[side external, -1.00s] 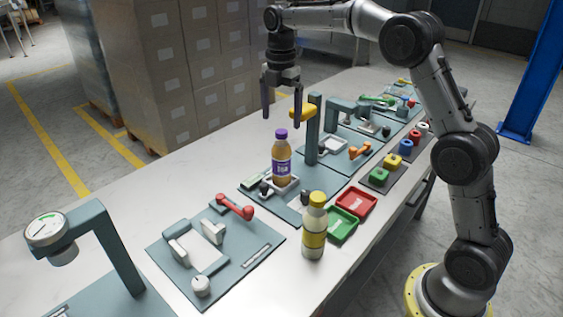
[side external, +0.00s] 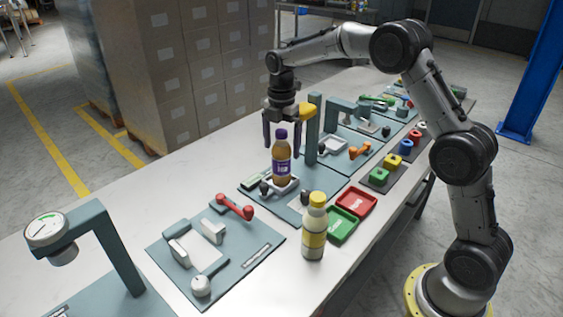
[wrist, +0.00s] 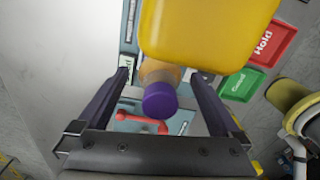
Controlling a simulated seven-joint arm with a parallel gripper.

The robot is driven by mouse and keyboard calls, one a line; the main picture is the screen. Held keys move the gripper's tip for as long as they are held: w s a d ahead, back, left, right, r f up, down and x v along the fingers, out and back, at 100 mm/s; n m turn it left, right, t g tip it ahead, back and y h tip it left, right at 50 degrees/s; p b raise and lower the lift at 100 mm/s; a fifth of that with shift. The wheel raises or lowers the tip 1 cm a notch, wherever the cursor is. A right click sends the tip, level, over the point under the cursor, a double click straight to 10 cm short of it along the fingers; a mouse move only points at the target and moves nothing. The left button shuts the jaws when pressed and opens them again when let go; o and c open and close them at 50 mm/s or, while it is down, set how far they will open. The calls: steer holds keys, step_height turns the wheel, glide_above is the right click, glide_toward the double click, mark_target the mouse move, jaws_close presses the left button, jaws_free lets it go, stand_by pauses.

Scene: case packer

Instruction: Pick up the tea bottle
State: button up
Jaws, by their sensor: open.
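The tea bottle (side external: 282,170) is upright, with a purple cap, amber contents and a purple label. It stands on a small white-edged holder (side external: 295,184) on a teal station plate. My gripper (side external: 285,148) is open above it, its fingers pointing down on either side of the cap in the side view. In the wrist view the purple cap of the bottle (wrist: 160,101) lies between the two open fingers (wrist: 160,78), with gaps on both sides. Whether the fingertips reach below the cap is hard to tell.
A teal post with a yellow head (side external: 308,112) stands close beside my gripper; the head fills the top of the wrist view (wrist: 205,28). A yellow-capped bottle (side external: 314,228) stands in front, near green (side external: 342,227) and red (side external: 357,201) trays. A red lever (side external: 235,206) is nearby.

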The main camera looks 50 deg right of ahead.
jaws_close()
stand_by(0.3)
steer(key=shift+r, duration=0.2)
